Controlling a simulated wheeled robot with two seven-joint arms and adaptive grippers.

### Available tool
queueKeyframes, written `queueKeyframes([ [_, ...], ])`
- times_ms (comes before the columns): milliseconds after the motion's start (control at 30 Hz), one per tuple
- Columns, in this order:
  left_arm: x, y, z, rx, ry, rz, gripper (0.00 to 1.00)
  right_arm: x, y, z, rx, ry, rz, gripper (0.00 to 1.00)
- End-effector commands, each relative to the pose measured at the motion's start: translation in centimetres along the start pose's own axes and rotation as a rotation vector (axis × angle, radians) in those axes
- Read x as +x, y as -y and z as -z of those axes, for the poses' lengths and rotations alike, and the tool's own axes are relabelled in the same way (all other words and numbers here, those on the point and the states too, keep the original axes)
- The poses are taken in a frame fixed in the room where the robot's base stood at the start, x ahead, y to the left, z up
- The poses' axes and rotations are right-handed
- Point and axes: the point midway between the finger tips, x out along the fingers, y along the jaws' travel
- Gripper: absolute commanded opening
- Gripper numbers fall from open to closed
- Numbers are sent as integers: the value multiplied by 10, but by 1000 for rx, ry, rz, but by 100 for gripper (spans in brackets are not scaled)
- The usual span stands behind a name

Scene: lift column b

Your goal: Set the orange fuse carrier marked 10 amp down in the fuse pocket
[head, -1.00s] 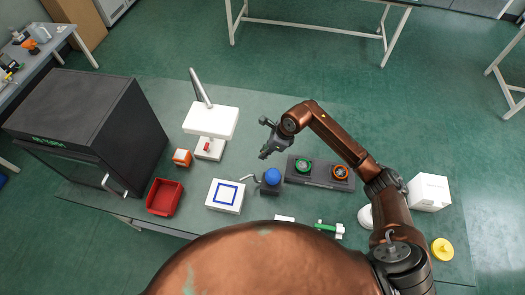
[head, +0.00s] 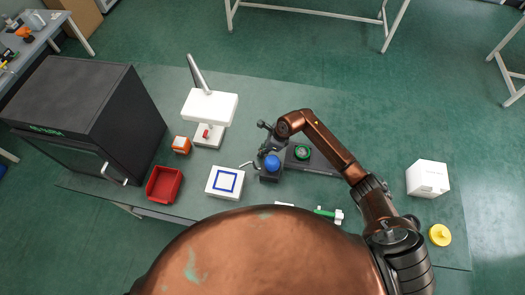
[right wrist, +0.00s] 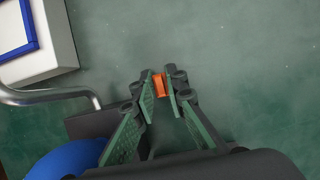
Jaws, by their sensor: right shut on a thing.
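My right gripper (right wrist: 159,86) is shut on a small orange piece, the fuse carrier (right wrist: 159,88), which sits between its fingertips in the right wrist view. No amp marking on it can be read. Green tabletop shows beyond the fingertips. In the head view the right gripper (head: 267,144) is just behind the dark block with the blue dome (head: 271,162); the carrier cannot be made out there. I cannot tell which thing is the fuse pocket. My left gripper is not in view.
A white box with a blue square outline (head: 225,182) stands left of the dome, with a red bin (head: 165,184) further left. A dark panel with a green dial (head: 302,152) is right of the gripper.

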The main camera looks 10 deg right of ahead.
Motion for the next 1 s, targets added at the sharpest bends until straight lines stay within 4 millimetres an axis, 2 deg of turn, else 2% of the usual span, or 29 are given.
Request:
queueKeyframes([
  [167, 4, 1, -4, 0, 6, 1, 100, 4, 0, 2, 0, -1, 0, 0],
  [200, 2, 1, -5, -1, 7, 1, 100, 3, 0, 2, 1, -1, 0, 15],
  [267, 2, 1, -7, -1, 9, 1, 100, 2, 0, 2, 1, -1, 0, 19],
  [633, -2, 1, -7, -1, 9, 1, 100, -3, 0, -1, 0, 1, 0, 20],
  [767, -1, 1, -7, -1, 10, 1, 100, -20, 2, 0, -1, 0, 4, 20],
  [1000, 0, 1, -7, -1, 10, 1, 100, -72, 1, 1, -3, -2, 4, 20],
])
